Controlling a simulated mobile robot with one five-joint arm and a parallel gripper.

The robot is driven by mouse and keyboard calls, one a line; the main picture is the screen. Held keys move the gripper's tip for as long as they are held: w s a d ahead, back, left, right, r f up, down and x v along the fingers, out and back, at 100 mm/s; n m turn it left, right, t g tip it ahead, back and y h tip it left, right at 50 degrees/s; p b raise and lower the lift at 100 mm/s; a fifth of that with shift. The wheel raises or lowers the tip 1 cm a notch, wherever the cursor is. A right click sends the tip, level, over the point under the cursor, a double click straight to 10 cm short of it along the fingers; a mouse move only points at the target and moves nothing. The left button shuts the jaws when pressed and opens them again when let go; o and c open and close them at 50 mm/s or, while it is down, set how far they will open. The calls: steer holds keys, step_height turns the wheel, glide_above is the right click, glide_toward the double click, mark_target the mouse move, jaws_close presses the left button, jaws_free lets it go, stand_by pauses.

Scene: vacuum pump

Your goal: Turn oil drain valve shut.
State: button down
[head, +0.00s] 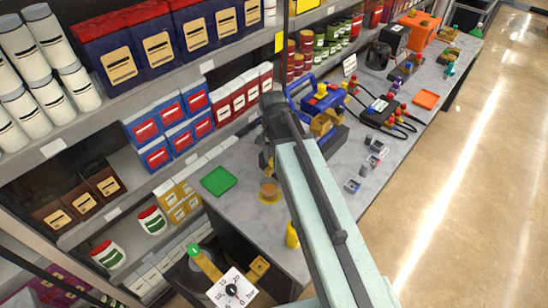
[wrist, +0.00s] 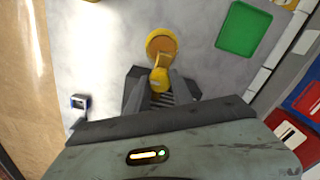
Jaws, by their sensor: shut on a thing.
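The vacuum pump (head: 322,104) is blue and yellow and stands on the bench behind my arm. My arm hides part of it. In the wrist view, my gripper (wrist: 159,88) is shut on a small yellow part (wrist: 160,72), which looks like the oil drain valve's handle. Its lower end is between the dark jaws. A round yellow cup (wrist: 161,42) with an amber inside is just past this part. The cup also shows in the head view (head: 269,190). In the head view, my gripper (head: 267,160) is small and partly hidden; the valve's angle cannot be told there.
A green tray (head: 217,181) lies on the bench left of the cup. A yellow bottle (head: 292,236) stands nearer. Small grey blocks (head: 352,185) lie right of my arm. Packed shelves (head: 160,130) line the left. A white dial (head: 232,289) is in front. Open floor is right.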

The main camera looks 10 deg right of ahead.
steer(key=shift+w+m, duration=0.1)
steer(key=shift+m, duration=0.3)
steer(key=c, duration=1.1)
jaws_free()
step_height(320, 180, up, 8)
steer(key=p, duration=0.8)
steer(key=shift+f, duration=0.15)
